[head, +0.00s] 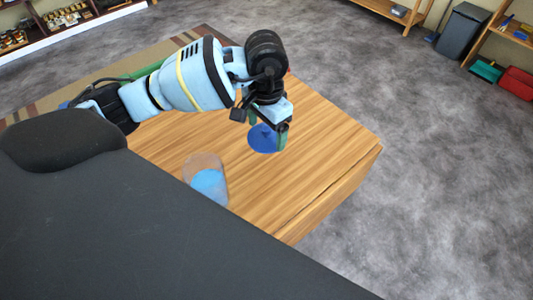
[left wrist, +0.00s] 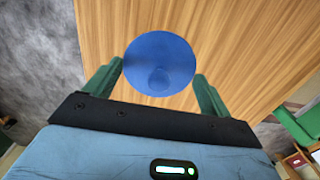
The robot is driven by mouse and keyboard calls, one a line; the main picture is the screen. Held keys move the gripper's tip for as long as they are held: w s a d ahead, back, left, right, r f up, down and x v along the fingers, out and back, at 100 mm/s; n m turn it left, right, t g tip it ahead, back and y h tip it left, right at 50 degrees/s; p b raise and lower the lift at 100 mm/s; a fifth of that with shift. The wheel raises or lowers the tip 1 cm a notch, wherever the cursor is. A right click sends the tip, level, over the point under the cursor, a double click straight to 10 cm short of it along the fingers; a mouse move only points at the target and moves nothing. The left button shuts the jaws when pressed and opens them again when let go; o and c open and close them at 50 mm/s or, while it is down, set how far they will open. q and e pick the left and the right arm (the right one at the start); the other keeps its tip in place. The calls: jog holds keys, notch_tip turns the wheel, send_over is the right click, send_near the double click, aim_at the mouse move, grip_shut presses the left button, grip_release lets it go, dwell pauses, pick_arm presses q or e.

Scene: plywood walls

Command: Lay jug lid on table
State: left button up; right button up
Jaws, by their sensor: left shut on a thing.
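The jug lid (head: 262,139) is a round blue disc with a small knob, below my left gripper (head: 268,132) over the wooden table (head: 325,150). In the left wrist view the lid (left wrist: 160,50) lies between the two green fingers of my left gripper (left wrist: 160,88), which is shut on it. I cannot tell whether the lid touches the table. The clear jug (head: 206,178), with something blue inside, stands open on the table nearer to me and left of the lid. My right gripper is not in view.
The table is bare to the right of the lid, out to its right edge and corner. A green thing (head: 148,70) shows behind my left arm. Shelves, a dark bin (head: 462,30) and a red box (head: 516,84) stand far off on the grey floor.

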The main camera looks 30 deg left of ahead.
pick_arm(q)
jog(key=shift+f, duration=4.7)
jog(key=shift+f, duration=0.2)
jog(key=o, duration=0.8)
jog(key=shift+o, duration=0.3)
notch_tip(320, 180, up, 12)
jog(key=shift+r, duration=0.2)
